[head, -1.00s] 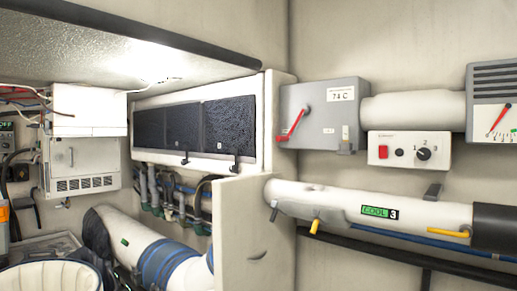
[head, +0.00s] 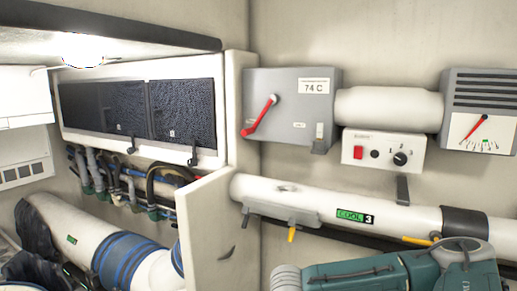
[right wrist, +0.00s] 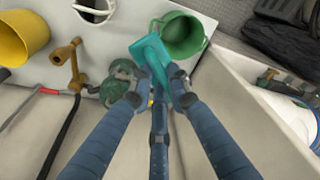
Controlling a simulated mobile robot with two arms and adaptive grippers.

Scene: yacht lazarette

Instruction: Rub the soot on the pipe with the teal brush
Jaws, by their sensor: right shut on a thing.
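The teal brush (right wrist: 152,55) is held in my right gripper (right wrist: 159,86), whose blue fingers close on it from both sides in the right wrist view. Its head points away from the wrist and overlaps the edge of a green bucket. In the head view a white pipe (head: 405,213) with a green "COOL 3" label runs along the right wall. A small greyish mark (head: 287,188) shows on its upper side near the left end; I cannot tell whether it is the soot. My right gripper and the brush are outside the head view. My left gripper is not in view.
A white partition (head: 212,225) stands by the pipe's left end. Above the pipe are a switch box (head: 290,108) with a red lever and a control panel (head: 383,153). A green bucket (right wrist: 183,36), yellow bucket (right wrist: 22,38) and brass fitting (right wrist: 68,62) lie below the wrist.

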